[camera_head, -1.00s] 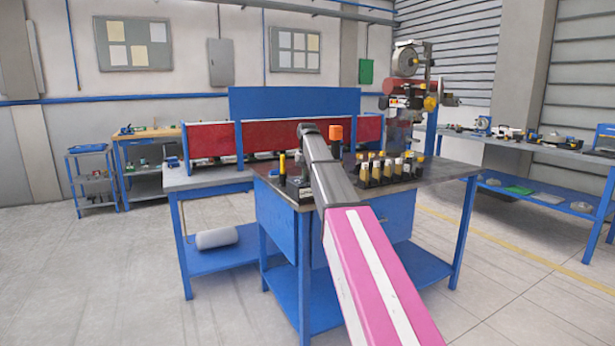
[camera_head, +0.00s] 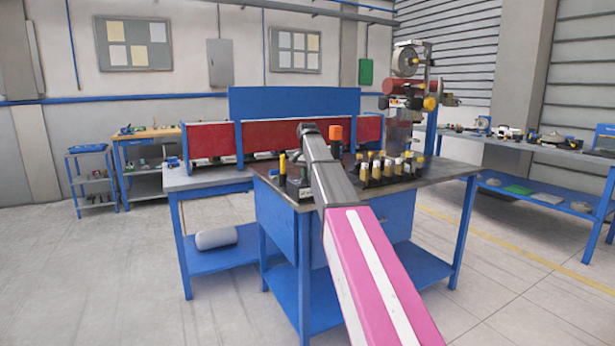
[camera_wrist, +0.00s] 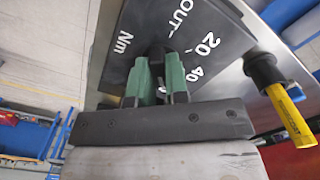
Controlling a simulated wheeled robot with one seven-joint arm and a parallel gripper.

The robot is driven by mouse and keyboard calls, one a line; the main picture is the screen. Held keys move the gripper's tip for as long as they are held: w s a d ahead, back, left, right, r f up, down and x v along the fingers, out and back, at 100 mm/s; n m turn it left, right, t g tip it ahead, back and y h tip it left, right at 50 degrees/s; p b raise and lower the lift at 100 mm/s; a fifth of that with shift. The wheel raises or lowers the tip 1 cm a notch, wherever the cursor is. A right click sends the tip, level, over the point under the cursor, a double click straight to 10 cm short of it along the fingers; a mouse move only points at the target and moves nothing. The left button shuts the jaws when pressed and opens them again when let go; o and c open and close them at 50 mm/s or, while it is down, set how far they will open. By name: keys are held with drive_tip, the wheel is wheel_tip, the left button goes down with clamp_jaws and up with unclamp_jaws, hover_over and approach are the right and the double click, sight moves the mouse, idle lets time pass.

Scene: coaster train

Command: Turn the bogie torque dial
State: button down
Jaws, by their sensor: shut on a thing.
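The torque dial's dark plate (camera_wrist: 165,35) shows in the wrist view, with white markings "OUT", "20", "40" and "Nm". My gripper (camera_wrist: 160,85) is over the plate, its two green-padded fingers closed around the dial's knob, which is mostly hidden between them. In the head view my arm reaches over the workbench (camera_head: 440,172), and its end hides most of the dial unit (camera_head: 297,190) at the bench's left corner. A yellow-handled tool (camera_wrist: 290,110) in a black holder stands right of my fingers in the wrist view; its yellow handle also shows in the head view (camera_head: 283,164).
Several dark, yellow-topped pieces (camera_head: 388,170) stand on the bench right of my arm. An orange-topped item (camera_head: 336,133) stands behind it. A red panel with blue posts (camera_head: 212,138) is farther back. Open floor (camera_head: 110,270) lies to the left.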

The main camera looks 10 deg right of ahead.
drive_tip(key=c, duration=1.1)
unclamp_jaws()
drive_tip(key=shift+r, duration=0.1)
wheel_tip(320, 180, up, 11)
drive_tip(key=shift+f, duration=0.15)
